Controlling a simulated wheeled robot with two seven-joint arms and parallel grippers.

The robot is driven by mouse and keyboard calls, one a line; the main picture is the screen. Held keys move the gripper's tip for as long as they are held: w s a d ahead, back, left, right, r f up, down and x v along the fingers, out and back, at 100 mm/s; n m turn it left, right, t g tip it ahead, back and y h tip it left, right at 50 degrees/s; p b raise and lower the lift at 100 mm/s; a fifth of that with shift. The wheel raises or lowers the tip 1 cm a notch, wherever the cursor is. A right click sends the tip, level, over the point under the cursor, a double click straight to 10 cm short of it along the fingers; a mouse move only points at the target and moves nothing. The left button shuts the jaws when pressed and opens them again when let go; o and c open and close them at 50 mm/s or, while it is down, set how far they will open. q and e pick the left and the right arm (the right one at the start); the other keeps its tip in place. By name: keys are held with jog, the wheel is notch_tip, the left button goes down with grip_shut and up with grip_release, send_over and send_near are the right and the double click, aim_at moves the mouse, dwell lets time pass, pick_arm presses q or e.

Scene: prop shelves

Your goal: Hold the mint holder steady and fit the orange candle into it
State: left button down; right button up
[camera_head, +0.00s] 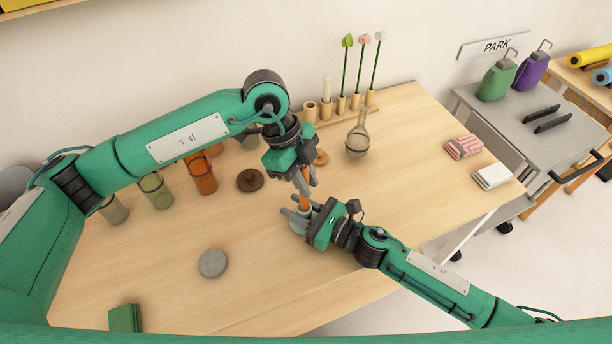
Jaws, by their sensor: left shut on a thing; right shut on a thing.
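The orange candle (305,201) stands roughly upright near the middle of the table, its upper part between the fingers of my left gripper (304,183). My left gripper is shut on it from above. The mint holder (298,227) is just below the candle and partly covered by my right gripper (299,211), which is shut on it from the right. The candle's lower end is at the holder's top; the fingers hide whether it is inside the opening.
A wooden rack (325,119) with flowers and a pale candle stands behind, with a glass flask (357,141) beside it. Orange (202,178) and olive (157,192) cups and a brown lid (250,180) are left.

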pick_arm(q)
jog(key=shift+f, duration=0.45)
dwell(0.5)
jog(key=shift+f, duration=0.35)
jog(key=shift+f, duration=0.15)
jog(key=c, duration=1.3)
grip_release()
jog(key=shift+o, duration=0.2)
jog(key=v, duration=1.2)
